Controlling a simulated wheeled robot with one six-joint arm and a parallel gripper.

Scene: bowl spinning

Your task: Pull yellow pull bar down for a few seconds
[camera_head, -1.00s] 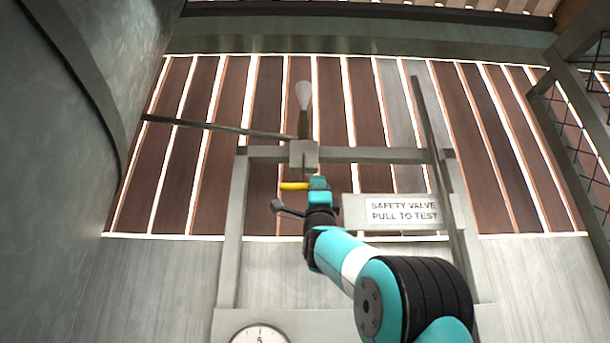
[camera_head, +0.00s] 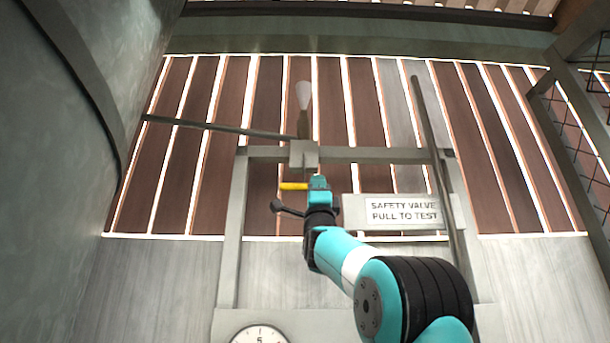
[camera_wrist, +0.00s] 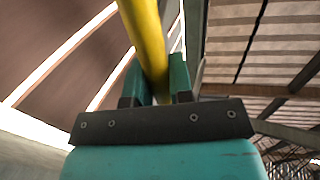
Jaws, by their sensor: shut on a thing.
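The yellow pull bar (camera_head: 293,186) sits below a grey valve block (camera_head: 304,154) on the metal frame. Its left end sticks out past my gripper (camera_head: 318,184); the rest is hidden behind the gripper. In the wrist view the yellow bar (camera_wrist: 146,34) runs from the top edge down between the two teal fingers of my gripper (camera_wrist: 160,82). The gripper is shut on the bar. A white plume or bulb-like shape (camera_head: 304,94) shows above the valve block.
A sign (camera_head: 403,211) reading "SAFETY VALVE PULL TO TEST" hangs to the right of my gripper. A round gauge (camera_head: 259,335) is at the bottom. A large curved grey tank (camera_head: 60,170) fills the left. Metal posts (camera_head: 433,160) stand to the right.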

